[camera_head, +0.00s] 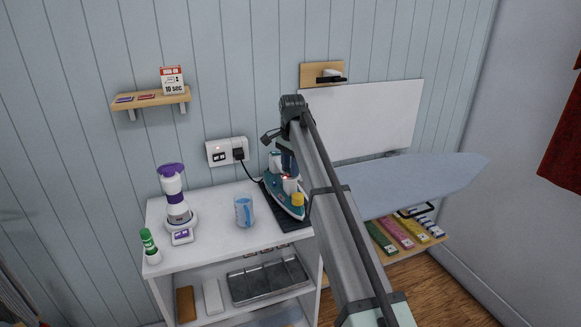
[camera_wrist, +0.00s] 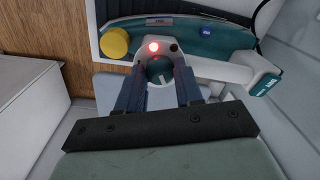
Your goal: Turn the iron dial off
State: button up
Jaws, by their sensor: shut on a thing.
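The teal and white iron (camera_head: 283,204) rests on a dark mat on the white shelf unit's top; it also fills the upper part of the wrist view (camera_wrist: 215,42). Its round teal dial (camera_wrist: 160,69) sits on a white part, below a lit red light (camera_wrist: 153,47). My gripper (camera_wrist: 160,80) has its two dark fingers on either side of the dial and is shut on it. In the head view my gripper (camera_head: 288,163) is above the iron, and the arm and wrist hide part of it. The dial's marks are too small to read.
A blue mug (camera_head: 243,211), a purple-topped blender (camera_head: 175,203) and a green-capped bottle (camera_head: 149,244) stand left of the iron. A black plug sits in the wall socket (camera_head: 221,151), with its cord running to the iron. An ironing board (camera_head: 425,180) lies to the right.

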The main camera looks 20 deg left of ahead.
jog(key=c, duration=0.4)
jog(key=shift+n, duration=0.3)
jog(key=n, duration=1.1)
jog(key=shift+n, duration=0.3)
dwell(0.4)
jog(key=o, duration=1)
jog(key=shift+r, duration=0.1)
